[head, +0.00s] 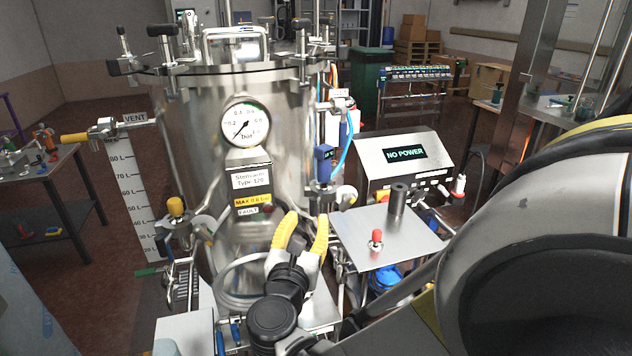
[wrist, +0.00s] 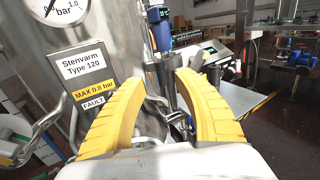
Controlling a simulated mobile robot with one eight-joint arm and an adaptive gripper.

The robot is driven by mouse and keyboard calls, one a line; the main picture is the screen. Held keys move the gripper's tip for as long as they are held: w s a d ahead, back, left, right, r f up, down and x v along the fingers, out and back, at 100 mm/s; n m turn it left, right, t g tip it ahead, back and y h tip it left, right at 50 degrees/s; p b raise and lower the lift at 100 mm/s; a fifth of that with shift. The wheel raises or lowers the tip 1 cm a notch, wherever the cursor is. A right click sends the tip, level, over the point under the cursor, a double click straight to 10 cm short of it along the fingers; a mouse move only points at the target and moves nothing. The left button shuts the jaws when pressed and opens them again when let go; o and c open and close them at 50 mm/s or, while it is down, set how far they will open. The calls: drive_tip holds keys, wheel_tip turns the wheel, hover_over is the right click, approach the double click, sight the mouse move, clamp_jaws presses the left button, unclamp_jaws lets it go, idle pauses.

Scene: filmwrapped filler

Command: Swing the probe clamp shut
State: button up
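My gripper (head: 306,219) is open, its two ribbed yellow fingers apart in front of the steel vessel (head: 290,110). In the wrist view my gripper (wrist: 161,80) shows nothing held between its fingertips. A blue probe head (head: 325,160) stands upright at the vessel's right side, above and slightly right of the fingertips. The probe head also shows in the wrist view (wrist: 160,26), beyond the fingertips. Small metal fittings sit below it, partly hidden by the fingers in the wrist view. I cannot tell which is the probe clamp, or how far open it is.
A metal plate (head: 365,239) with a red-topped part (head: 376,239) lies right of my gripper. Behind it stands a control box (head: 405,163) reading "NO POWER". A pressure gauge (head: 245,121) and a yellow-handled vent valve (head: 92,134) are at left.

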sight(312, 206)
drive_tip(key=w, duration=0.3)
drive_tip(key=w+d+b, duration=0.1)
drive_tip(key=w, duration=0.2)
drive_tip(key=shift+w+d, duration=0.2)
drive_tip(key=shift+w, duration=0.1)
drive_tip(key=shift+c, duration=0.5)
clamp_jaws()
